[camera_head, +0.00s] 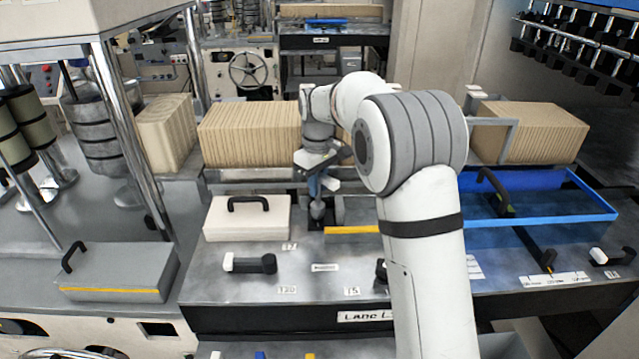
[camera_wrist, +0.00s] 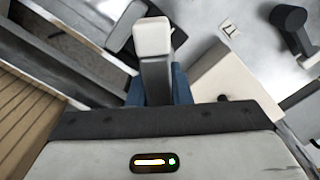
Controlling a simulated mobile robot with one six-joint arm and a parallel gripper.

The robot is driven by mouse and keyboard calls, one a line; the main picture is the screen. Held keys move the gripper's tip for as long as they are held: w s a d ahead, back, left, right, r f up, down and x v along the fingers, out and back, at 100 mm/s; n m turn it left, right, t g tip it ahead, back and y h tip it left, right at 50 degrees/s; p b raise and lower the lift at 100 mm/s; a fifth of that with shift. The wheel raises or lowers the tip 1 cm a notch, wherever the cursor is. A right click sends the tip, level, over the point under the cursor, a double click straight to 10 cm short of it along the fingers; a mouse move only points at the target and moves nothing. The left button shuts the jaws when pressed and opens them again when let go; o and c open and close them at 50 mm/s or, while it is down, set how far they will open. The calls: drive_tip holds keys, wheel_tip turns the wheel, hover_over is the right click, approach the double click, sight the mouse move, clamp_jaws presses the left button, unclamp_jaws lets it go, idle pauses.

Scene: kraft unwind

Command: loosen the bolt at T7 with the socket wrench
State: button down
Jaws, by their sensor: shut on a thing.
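My gripper (camera_head: 321,186) is shut on a grey tool with a white end, which looks like the socket wrench (camera_head: 317,210). The wrench points down at the steel deck, its lower end close to a dark spot just right of the white box. In the wrist view, the white-ended grey bar of the wrench (camera_wrist: 153,45) sticks out between the blue fingers of my gripper (camera_wrist: 158,88).
A white box with a black handle (camera_head: 247,218) stands close left of the wrench. Kraft stacks (camera_head: 250,135) stand behind. Black-and-white handles (camera_head: 250,264) lie in front. A blue-edged tray (camera_head: 540,222) is at right, a grey box (camera_head: 118,272) at left.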

drive_tip(key=shift+f, duration=0.4)
idle(1.1)
drive_tip(key=shift+n, duration=1.2)
drive_tip(key=shift+n, duration=1.1)
drive_tip(key=shift+n+p, duration=0.3)
drive_tip(key=shift+n, duration=0.9)
